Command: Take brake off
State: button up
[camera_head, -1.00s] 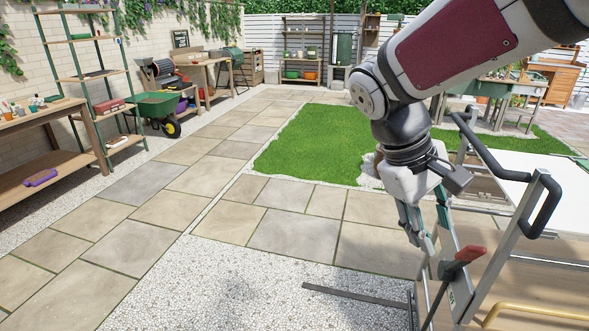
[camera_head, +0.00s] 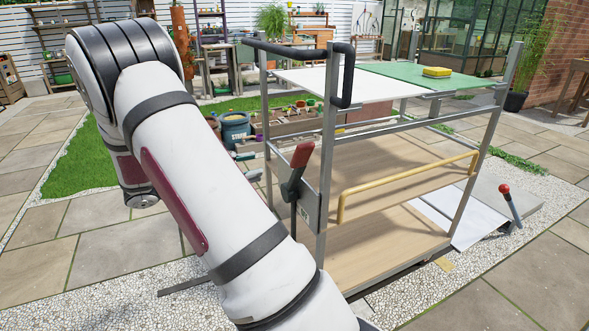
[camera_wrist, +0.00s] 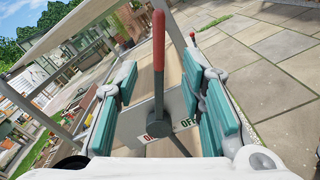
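The brake lever (camera_head: 296,170) has a red grip and a dark shaft, and it stands on a grey plate at the cart's (camera_head: 329,150) near left post. In the wrist view the lever (camera_wrist: 158,60) rises between my fingers, with its shaft in front of the red ON mark (camera_wrist: 152,128). The OFF mark (camera_wrist: 188,123) is to its right. My gripper (camera_wrist: 162,105) is open, with teal pads on both sides of the lever and visible gaps. In the head view my arm hides most of the gripper; only parts of its fingers show left of the lever.
The cart has wooden shelves, a yellow rail (camera_head: 410,185) and a top with a yellow sponge (camera_head: 437,72). A second red-knobbed lever (camera_head: 508,203) stands at the right beside a grey ramp-like panel (camera_head: 500,205). Planters (camera_head: 285,128) stand behind the cart. Paving is clear at right.

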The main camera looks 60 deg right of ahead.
aim_at(294, 157)
jog(key=b+x, duration=0.3)
jog(key=x, duration=1.1)
jog(key=shift+w, duration=0.15)
grip_shut()
